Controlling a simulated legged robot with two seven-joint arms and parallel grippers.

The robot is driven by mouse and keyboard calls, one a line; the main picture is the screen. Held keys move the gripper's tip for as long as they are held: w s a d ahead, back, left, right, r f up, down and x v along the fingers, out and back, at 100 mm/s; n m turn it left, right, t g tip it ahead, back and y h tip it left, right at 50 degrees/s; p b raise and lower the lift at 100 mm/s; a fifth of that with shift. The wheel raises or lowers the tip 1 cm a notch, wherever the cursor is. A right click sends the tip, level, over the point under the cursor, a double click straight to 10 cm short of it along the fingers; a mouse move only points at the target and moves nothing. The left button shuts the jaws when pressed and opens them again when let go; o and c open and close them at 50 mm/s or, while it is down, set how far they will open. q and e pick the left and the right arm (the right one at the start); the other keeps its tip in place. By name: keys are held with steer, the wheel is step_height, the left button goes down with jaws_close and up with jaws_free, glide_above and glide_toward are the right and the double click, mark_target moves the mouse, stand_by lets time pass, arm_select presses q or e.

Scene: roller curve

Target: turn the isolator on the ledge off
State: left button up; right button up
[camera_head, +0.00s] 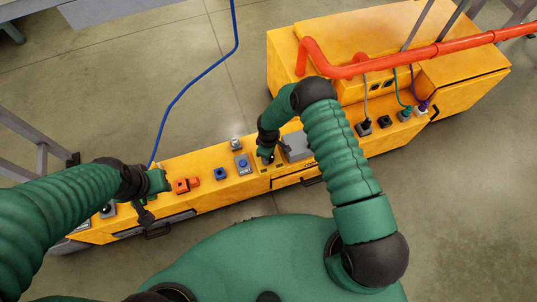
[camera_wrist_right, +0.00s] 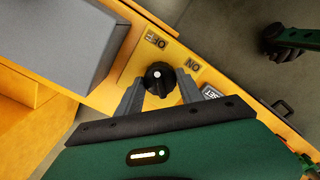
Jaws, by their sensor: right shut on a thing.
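The isolator (camera_wrist_right: 159,75) is a round black knob with a pale dot, on a yellow ledge (camera_head: 205,172). An OFF label (camera_wrist_right: 155,40) and an ON label (camera_wrist_right: 193,65) are beside it, upside down in the right wrist view. I cannot tell clearly which label the knob points to. My right gripper (camera_wrist_right: 159,88) has one grey finger on each side of the knob and is shut on it. In the head view my right gripper (camera_head: 267,156) largely hides the knob. My left gripper (camera_head: 158,182) hovers over the ledge's left part; its jaws are unclear.
A grey box (camera_head: 296,146) stands close beside the isolator. A blue RESET button (camera_head: 242,163), a small blue part (camera_head: 220,174) and an orange part (camera_head: 187,185) are along the ledge. An orange pipe (camera_head: 420,52) and plugged cables are at the right.

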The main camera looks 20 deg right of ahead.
steer(key=shift+w+r, duration=0.1)
steer(key=shift+w, duration=0.2)
steer(key=o, duration=1.1)
steer(key=shift+o, duration=1.3)
steer(key=shift+s, duration=0.15)
step_height(320, 180, up, 17)
steer(key=p, duration=0.5)
steer(key=shift+f+p, duration=0.2)
steer(key=shift+p, duration=0.2)
